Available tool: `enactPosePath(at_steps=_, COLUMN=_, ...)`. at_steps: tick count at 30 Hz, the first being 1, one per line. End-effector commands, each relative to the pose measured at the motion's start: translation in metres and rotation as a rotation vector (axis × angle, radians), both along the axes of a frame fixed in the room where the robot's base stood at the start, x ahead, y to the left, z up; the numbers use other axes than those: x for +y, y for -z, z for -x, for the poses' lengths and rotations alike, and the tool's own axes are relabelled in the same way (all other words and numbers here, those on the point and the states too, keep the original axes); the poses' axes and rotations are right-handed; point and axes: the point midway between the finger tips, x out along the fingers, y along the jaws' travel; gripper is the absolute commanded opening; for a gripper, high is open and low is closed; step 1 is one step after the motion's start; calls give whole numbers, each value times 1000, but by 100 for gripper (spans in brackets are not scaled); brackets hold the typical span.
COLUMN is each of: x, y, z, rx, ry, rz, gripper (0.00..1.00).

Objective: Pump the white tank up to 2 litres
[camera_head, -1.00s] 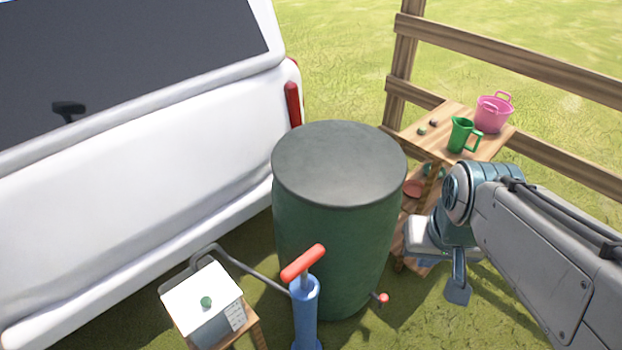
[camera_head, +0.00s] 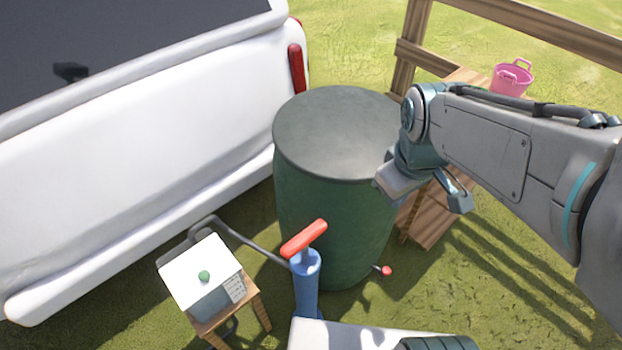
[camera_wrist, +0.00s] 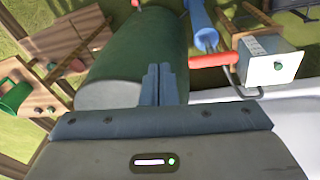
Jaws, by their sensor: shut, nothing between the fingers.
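The white tank (camera_head: 203,275) is a box with a green cap on top and a marked scale on its right side. It stands on a small wooden stool (camera_head: 249,305); its level cannot be read. A blue pump (camera_head: 305,285) with a red T-handle (camera_head: 304,238) stands upright just right of it, and a grey hose (camera_head: 245,240) runs between them. In the wrist view the tank (camera_wrist: 262,72), pump (camera_wrist: 203,28) and red handle (camera_wrist: 213,60) are at upper right. My gripper (camera_wrist: 160,70) is shut and empty, its tips pointing toward the barrel side, apart from the handle.
A green barrel (camera_head: 335,215) stands behind the pump, with a red-tipped tap (camera_head: 385,271) low on its right. A white vehicle (camera_head: 140,150) fills the left. A wooden table with a pink bucket (camera_head: 512,78) and a fence (camera_head: 500,28) are behind my arm.

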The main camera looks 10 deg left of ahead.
Motion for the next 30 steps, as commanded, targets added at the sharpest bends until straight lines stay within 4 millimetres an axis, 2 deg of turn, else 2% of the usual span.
enactPosePath(at_steps=1, x=15, y=9, z=-8, rx=20, ry=-148, rz=25, gripper=0)
enactPosePath(at_steps=7, x=75, y=32, z=-31, rx=80, ry=-777, rz=107, gripper=0)
enactPosePath(at_steps=12, x=127, y=53, z=-39, rx=116, ry=-1263, rz=142, gripper=0)
enactPosePath(at_steps=15, x=150, y=63, z=-41, rx=126, ry=-1480, rz=149, gripper=0)
enactPosePath(at_steps=21, x=175, y=73, z=-39, rx=135, ry=-1712, rz=151, gripper=0)
enactPosePath(at_steps=30, x=178, y=73, z=-39, rx=134, ry=-1741, rz=153, gripper=0)
